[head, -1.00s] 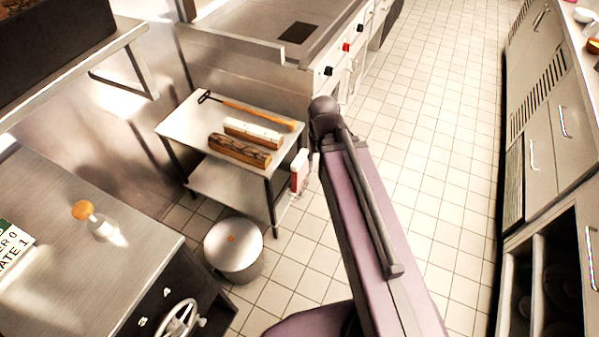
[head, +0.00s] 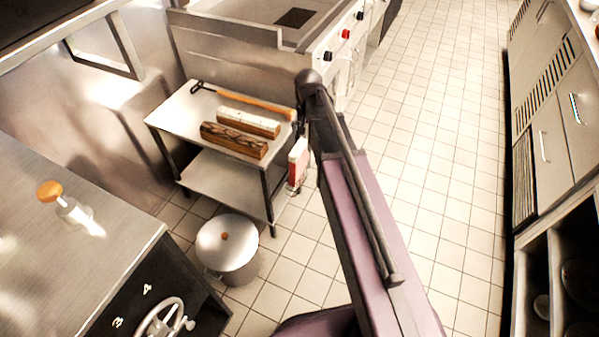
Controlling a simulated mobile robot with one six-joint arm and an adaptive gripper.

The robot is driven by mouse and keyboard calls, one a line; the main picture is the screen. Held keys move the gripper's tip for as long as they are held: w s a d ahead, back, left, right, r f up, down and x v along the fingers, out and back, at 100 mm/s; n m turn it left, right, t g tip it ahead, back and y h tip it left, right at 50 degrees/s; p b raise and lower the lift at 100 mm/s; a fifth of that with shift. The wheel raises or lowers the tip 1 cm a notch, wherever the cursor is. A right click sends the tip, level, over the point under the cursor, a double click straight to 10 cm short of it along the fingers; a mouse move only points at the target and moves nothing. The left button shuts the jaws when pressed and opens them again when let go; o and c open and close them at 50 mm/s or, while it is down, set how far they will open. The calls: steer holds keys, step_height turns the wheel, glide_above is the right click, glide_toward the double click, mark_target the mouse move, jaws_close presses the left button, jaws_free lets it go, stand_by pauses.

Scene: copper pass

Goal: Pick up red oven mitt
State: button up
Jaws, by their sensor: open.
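I cannot make out a red oven mitt for certain. A small red and white thing (head: 299,161) shows at the right edge of a low steel table (head: 172,116), partly beside my arm. It is too small to tell what it is. My arm runs up the middle of the head view, its dark upper joint just right of the table. My gripper cannot be made out; the arm's far end is hidden.
Two long blocks (head: 234,140) and a wooden-handled tool (head: 250,101) lie on the table. A lidded pot (head: 227,248) stands on the floor before it. A steel counter (head: 110,240) is at left, cabinets (head: 545,140) at right. The tiled aisle (head: 430,130) is clear.

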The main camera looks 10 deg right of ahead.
mark_target(299, 145)
steer(key=w+f+m+b, duration=0.3)
steer(key=w+f+b, duration=0.5)
steer(key=w, duration=0.5)
steer(key=shift+f, duration=0.8)
step_height(299, 145, down, 9)
steer(key=b, duration=0.8)
steer(key=shift+r+b, duration=0.2)
steer(key=shift+b, duration=0.15)
steer(key=shift+w+f, duration=0.1)
steer(key=f+b, duration=0.3)
steer(key=shift+w+f, duration=0.2)
steer(key=shift+w, duration=0.15)
steer(key=shift+f+b, duration=0.8)
steer(key=shift+b, duration=0.3)
jaws_close()
